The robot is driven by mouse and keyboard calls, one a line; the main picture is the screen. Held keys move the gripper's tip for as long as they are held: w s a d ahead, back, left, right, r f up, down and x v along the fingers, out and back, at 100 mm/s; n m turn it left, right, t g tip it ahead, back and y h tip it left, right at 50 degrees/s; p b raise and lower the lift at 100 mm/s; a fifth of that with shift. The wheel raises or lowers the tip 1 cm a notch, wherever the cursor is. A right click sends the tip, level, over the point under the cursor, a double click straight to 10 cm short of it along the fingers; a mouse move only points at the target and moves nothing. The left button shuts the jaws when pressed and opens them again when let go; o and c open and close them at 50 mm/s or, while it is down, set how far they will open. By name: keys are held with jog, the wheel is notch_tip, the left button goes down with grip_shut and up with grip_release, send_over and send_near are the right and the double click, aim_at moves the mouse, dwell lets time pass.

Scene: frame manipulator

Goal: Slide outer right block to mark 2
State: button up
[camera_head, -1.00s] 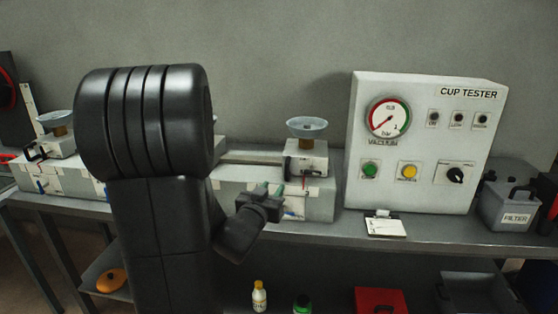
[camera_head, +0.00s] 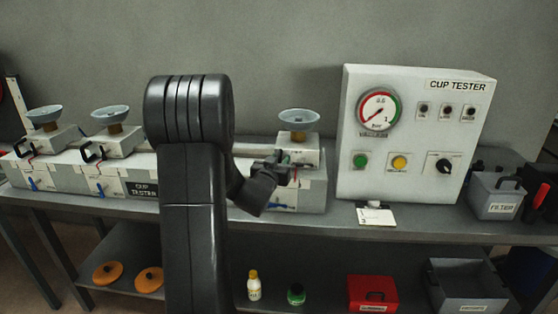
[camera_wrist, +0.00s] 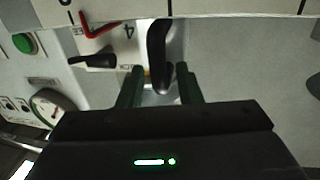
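The outer right block (camera_head: 308,151) is a pale box carrying a grey suction cup (camera_head: 299,118) on a brown neck, at the right end of the long frame in the head view. My gripper (camera_head: 290,167) is at the block's front left side. In the wrist view my gripper (camera_wrist: 160,88) has its two dark green fingers apart, one on each side of a black handle (camera_wrist: 160,55). Gaps seem to show beside the handle. I cannot make out mark 2.
Two other cup blocks (camera_head: 118,140) (camera_head: 48,139) sit at the frame's left. My arm hides the frame's middle. A filter box (camera_head: 495,196) is farther right.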

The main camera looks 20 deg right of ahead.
grip_shut()
jog(key=w+a, duration=0.1)
jog(key=a, duration=0.1)
jog(key=w+a, duration=0.1)
jog(key=a, duration=0.1)
jog(key=w+a, duration=0.1)
jog(key=shift+w+a, duration=0.25)
jog(key=shift+a, duration=0.15)
grip_release()
jog(key=shift+s+d, duration=0.1)
jog(key=b+v, duration=0.1)
jog(key=v, duration=1.2)
jog(key=shift+s+a+b, duration=0.3)
jog(key=shift+b, duration=0.1)
